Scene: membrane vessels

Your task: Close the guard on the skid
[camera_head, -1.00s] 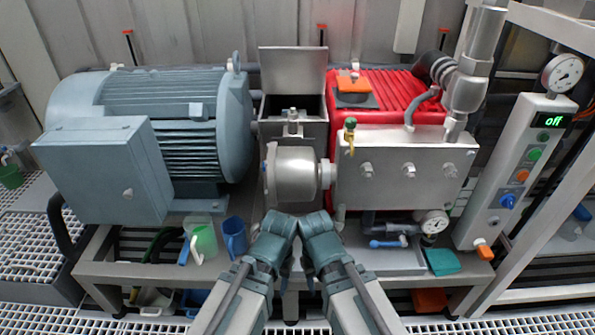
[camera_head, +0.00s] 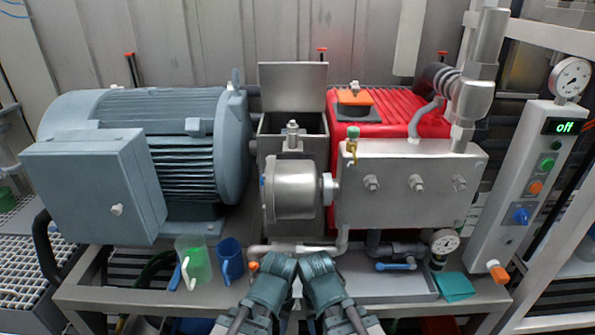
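The guard (camera_head: 292,86) is a grey metal lid standing upright, hinged at the back of an open metal box (camera_head: 268,130) between the blue motor and the red pump housing. The box is open at the top and its inside is dark. My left gripper (camera_head: 281,262) and my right gripper (camera_head: 316,260) are side by side at the skid's front edge, below the round steel vessel. Both are apart from the guard. Their fingertips are too unclear to tell whether they are open or shut.
A blue motor (camera_head: 150,150) stands left, a red housing (camera_head: 400,110) and steel block (camera_head: 415,185) right. A round steel vessel (camera_head: 295,190) is before the box. Green (camera_head: 193,260) and blue jugs (camera_head: 230,260) stand at front left. The control panel (camera_head: 520,190) reads "off".

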